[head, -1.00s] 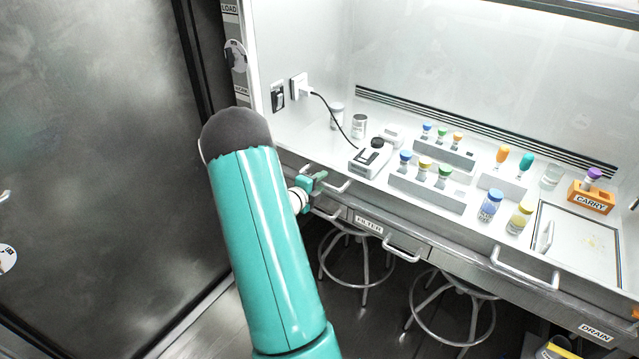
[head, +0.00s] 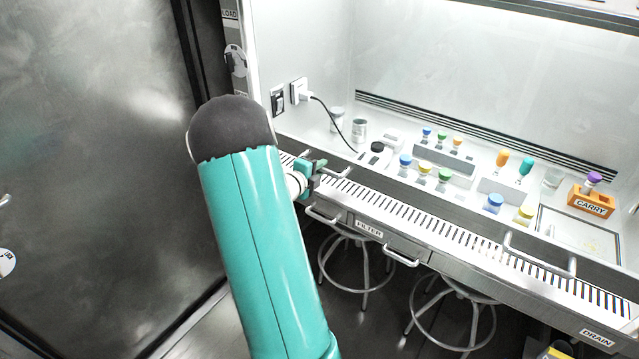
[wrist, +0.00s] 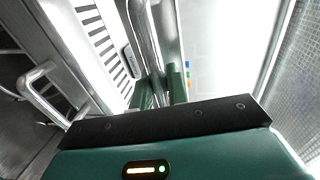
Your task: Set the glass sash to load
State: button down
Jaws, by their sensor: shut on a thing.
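The glass sash (head: 440,193) is a clear pane across the front of the cabinet, with a grey metal lower rail. It has two handles: a left handle (head: 341,174) and a right handle (head: 541,266). My gripper (head: 318,168) is shut on the left handle. In the wrist view, the green fingers of my gripper (wrist: 161,92) close around a metal bar (wrist: 149,45). The rail stands a little above the slotted front sill. A LOAD label (head: 229,14) is high on the left post. My arm hides part of the cabinet's front left.
Behind the glass are capped vials, racks, a black-topped device (head: 376,148) and an orange CARRY block (head: 591,201). The slotted sill (head: 430,222) lies below the rail. The FILTER drawer (head: 369,229) and stools (head: 365,262) are underneath. A dark metal door (head: 95,150) stands left.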

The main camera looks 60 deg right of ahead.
notch_tip(320, 180, up, 38)
jog(key=shift+f, duration=0.1)
jog(key=c, duration=1.5)
grip_release()
jog(key=shift+o, duration=0.2)
jog(key=shift+f, duration=0.1)
jog(key=v, duration=1.4)
